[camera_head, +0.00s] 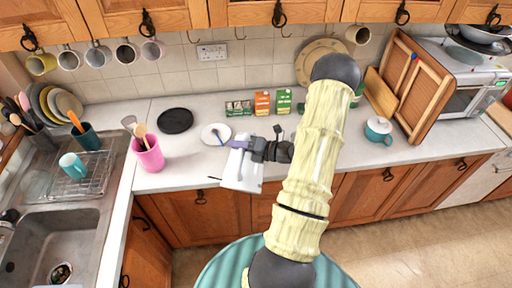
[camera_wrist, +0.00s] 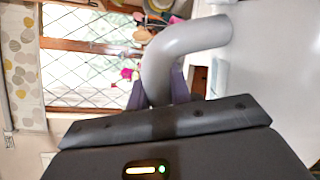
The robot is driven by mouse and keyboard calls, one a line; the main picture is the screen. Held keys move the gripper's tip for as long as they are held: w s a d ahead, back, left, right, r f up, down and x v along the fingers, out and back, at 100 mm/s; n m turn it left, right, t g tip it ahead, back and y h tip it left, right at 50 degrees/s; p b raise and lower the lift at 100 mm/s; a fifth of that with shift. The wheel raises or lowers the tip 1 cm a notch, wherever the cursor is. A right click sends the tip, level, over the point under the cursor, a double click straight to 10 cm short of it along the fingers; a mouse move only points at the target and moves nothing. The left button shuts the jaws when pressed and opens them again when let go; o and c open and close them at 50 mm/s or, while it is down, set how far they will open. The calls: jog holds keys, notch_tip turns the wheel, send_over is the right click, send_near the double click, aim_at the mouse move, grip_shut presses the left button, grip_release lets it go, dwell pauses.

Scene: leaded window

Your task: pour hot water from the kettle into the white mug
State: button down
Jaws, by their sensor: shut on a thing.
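My gripper (camera_head: 243,145) is shut on the grey curved handle of the kettle (camera_head: 242,172). The kettle's pale body shows below my gripper at the counter's front edge; whether it touches the counter I cannot tell. In the wrist view the thick handle (camera_wrist: 188,52) curves between my purple-grey fingers (camera_wrist: 172,92); the spout is not clear. I cannot pick out the white mug for certain. Pale mugs (camera_head: 98,54) hang on hooks under the left cabinets, and a small whitish thing (camera_wrist: 221,75) stands beside the handle in the wrist view.
A white plate (camera_head: 215,134) lies just behind my gripper, with a black disc (camera_head: 175,121) left of it. A pink utensil pot (camera_head: 148,154) stands further left. A teal mug (camera_head: 72,165) is on the drying rack. The counter right of my arm has free room before the teal pot (camera_head: 378,130).

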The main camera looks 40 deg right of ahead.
aim_at(242, 156)
jog(key=shift+s+a+f+n+b, duration=0.35)
jog(key=shift+s+a+n+b, duration=0.35)
jog(key=shift+b, duration=0.2)
jog(key=shift+s+a+t, duration=0.1)
jog(key=shift+a+t, duration=0.1)
jog(key=shift+t, duration=0.1)
jog(key=shift+r, duration=0.15)
jog(key=shift+s+a+f+n+b, duration=0.2)
jog(key=shift+a+n+b, duration=0.1)
jog(key=shift+n+b, duration=0.3)
jog(key=shift+s+r, duration=0.1)
jog(key=shift+r, duration=0.05)
jog(key=shift+a, duration=0.1)
